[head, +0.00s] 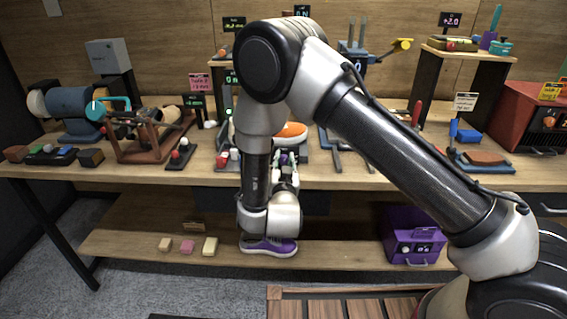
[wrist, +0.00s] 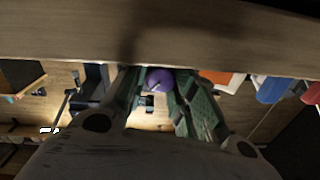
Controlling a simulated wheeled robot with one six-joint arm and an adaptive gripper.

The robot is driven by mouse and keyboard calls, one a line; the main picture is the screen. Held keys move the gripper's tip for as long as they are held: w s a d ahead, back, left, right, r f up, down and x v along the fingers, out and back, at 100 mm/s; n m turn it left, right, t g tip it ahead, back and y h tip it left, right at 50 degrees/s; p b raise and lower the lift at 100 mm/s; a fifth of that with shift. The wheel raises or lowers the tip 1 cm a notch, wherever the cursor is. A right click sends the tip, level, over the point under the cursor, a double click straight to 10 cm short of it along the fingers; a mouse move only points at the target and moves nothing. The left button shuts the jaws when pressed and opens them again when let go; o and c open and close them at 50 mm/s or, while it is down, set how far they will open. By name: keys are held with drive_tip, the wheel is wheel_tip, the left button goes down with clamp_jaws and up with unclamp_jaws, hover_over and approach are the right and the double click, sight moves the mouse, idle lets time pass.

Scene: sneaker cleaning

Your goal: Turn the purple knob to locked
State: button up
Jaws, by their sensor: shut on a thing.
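The purple knob (wrist: 159,79) shows in the wrist view as a round purple piece between my two green-grey fingers. My gripper (wrist: 163,88) is shut on it, one finger on each side. In the head view my gripper (head: 286,172) is at the front of the workbench, near its middle, partly behind my own wrist. I cannot make out the knob in the head view. Its pointer and any locked mark cannot be read.
The workbench top (head: 200,165) carries several machines and small signs around my arm. An orange and white shoe (head: 292,131) is just behind my gripper. On the lower shelf are a purple shoe (head: 268,247), several small blocks (head: 187,247) and a purple box (head: 412,238).

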drive_tip(key=o, duration=1.1)
drive_tip(key=shift+c, duration=0.2)
drive_tip(key=s, duration=0.7)
drive_tip(key=shift+s, duration=0.25)
